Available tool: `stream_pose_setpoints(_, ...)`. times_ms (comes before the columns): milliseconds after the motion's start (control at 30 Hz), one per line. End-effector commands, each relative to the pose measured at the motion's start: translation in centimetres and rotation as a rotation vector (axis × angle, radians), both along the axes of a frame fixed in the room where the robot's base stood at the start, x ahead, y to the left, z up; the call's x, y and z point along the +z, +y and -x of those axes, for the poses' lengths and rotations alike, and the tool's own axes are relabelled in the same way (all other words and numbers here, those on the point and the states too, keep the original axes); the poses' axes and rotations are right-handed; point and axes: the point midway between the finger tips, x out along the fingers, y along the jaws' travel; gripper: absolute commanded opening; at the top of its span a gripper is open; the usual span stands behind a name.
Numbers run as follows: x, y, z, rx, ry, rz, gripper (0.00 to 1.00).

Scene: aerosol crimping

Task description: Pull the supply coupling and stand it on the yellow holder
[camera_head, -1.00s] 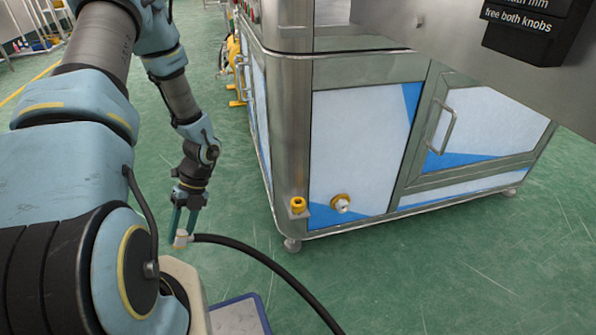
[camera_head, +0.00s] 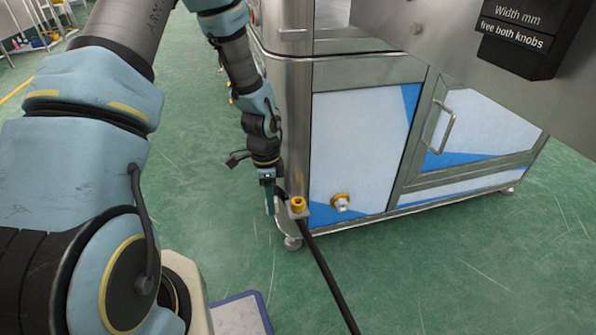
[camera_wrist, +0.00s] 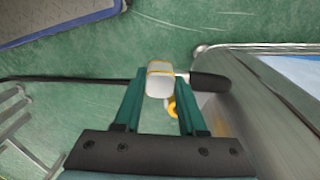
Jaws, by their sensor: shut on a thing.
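My gripper (camera_head: 272,202) is shut on the supply coupling and holds it beside the machine's front corner. In the wrist view the coupling (camera_wrist: 160,79) is a pale block with yellow edging between the green fingertips. Its black hose (camera_head: 327,277) runs past the holder and down to the right in the head view. The yellow holder (camera_head: 298,205) is a small cup on a bracket at the machine's corner, just right of my gripper. In the wrist view the holder (camera_wrist: 172,108) shows partly, below the coupling. The coupling is mostly hidden in the head view.
The steel cabinet (camera_head: 293,130) stands close to my gripper. Green floor lies open to the left.

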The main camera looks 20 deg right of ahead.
Motion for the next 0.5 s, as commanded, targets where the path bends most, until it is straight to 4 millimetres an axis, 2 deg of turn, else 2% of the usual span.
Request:
stream_pose_setpoints(33,1.4,-2.2,-0.2,0.026,-0.030,0.004,0.00)
stream_pose_setpoints(200,4.4,-6.4,-0.9,0.123,-0.087,0.001,0.00)
stream_pose_setpoints(333,5.6,-7.9,-1.2,0.158,-0.105,-0.004,0.00)
stream_pose_setpoints(500,5.5,-8.2,-1.3,0.170,-0.109,-0.005,0.00)
